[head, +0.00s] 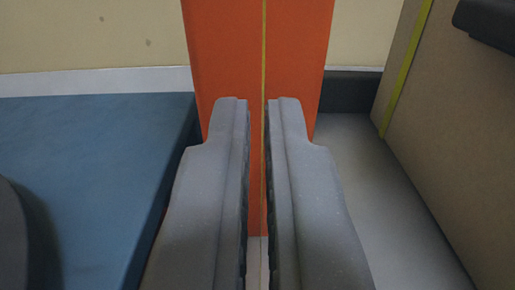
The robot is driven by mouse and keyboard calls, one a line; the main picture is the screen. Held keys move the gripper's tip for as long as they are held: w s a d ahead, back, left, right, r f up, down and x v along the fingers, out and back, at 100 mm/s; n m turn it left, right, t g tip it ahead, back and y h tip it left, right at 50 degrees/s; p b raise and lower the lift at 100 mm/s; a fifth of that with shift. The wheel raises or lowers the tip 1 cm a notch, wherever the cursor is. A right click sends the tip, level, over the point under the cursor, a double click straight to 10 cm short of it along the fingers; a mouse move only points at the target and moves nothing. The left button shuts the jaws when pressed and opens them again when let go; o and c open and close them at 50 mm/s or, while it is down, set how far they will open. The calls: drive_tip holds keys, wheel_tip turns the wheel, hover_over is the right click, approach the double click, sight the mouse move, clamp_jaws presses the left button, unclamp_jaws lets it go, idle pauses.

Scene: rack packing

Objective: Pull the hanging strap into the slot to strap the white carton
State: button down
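My gripper (258,108) points forward in the middle of the head view. Its two grey fingers are parallel, with a narrow gap between them. A thin yellow strap (264,55) runs straight down in line with this gap, nearer the right finger. It shows against an orange upright (225,50). I cannot tell whether the strap is between the fingers or beyond them. Neither finger is clearly pressed on it. No white carton and no slot can be made out.
A blue flat surface (90,170) lies at the left. A brown box (455,140) with a yellow-green band (406,65) stands at the right, with a dark part (490,20) above it. Grey floor (370,190) shows between upright and box. A beige wall (90,35) is behind.

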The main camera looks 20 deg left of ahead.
drive_tip(key=shift+f, duration=0.45)
drive_tip(key=c, duration=1.6)
unclamp_jaws()
drive_tip(key=shift+s+d, duration=0.25)
drive_tip(key=shift+s, duration=0.25)
drive_tip(key=p+v, duration=0.3)
drive_tip(key=v, duration=0.9)
drive_tip(key=shift+s+d, duration=0.1)
drive_tip(key=shift+s, duration=0.2)
